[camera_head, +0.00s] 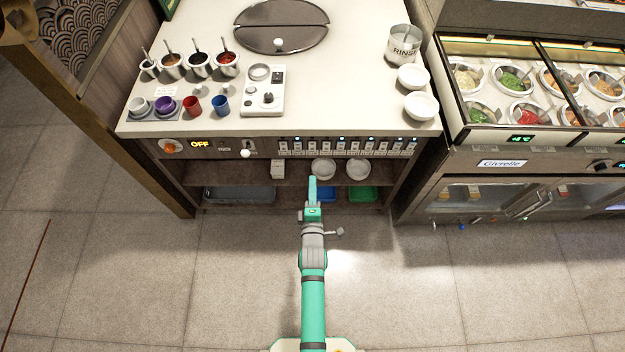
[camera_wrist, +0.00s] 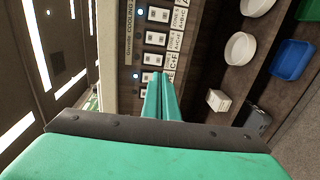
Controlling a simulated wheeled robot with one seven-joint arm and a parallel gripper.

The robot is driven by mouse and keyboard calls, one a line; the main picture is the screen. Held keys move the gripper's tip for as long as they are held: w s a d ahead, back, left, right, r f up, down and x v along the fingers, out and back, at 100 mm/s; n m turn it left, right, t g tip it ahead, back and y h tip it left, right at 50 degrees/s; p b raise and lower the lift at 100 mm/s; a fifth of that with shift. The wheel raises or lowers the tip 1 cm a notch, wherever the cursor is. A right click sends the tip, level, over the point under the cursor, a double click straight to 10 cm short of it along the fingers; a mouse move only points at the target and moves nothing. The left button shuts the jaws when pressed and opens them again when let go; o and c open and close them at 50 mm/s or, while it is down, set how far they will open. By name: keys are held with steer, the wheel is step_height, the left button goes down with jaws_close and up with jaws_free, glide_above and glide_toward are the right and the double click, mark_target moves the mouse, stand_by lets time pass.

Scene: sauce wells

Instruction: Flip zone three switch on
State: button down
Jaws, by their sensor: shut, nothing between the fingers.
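A row of small white switches (camera_head: 340,147) runs along the dark front panel under the counter top, with labels below them. I cannot read which one is zone three. In the wrist view the row is turned on its side, and several switches (camera_wrist: 155,38) show with white label plates beside them. My gripper (camera_head: 312,179) is in front of the counter, below the switch row. In the wrist view my green gripper fingers (camera_wrist: 161,80) are together and empty, and their tips overlap the lower end of the visible row. I cannot tell whether they touch the panel.
An orange knob (camera_head: 169,147) and a lit OFF display (camera_head: 201,144) are on the panel's left. Bowls (camera_head: 323,168) and a blue tray (camera_wrist: 292,59) are on the shelf below. A chilled sauce counter (camera_head: 500,163) stands at right. The floor before the panel is clear.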

mark_target(314, 150)
steer(key=w, duration=0.4)
steer(key=w+f, duration=0.1)
steer(key=w, duration=0.6)
steer(key=shift+w+f, duration=0.2)
steer(key=shift+w, duration=0.2)
steer(key=shift+w+a, duration=0.15)
steer(key=shift+a, duration=0.1)
steer(key=shift+d, duration=0.45)
steer(key=shift+s+f, duration=0.15)
steer(key=shift+s, duration=0.3)
steer(key=s+f, duration=0.1)
steer(key=s, duration=1.2)
steer(key=shift+f, duration=0.25)
steer(key=shift+w, duration=0.1)
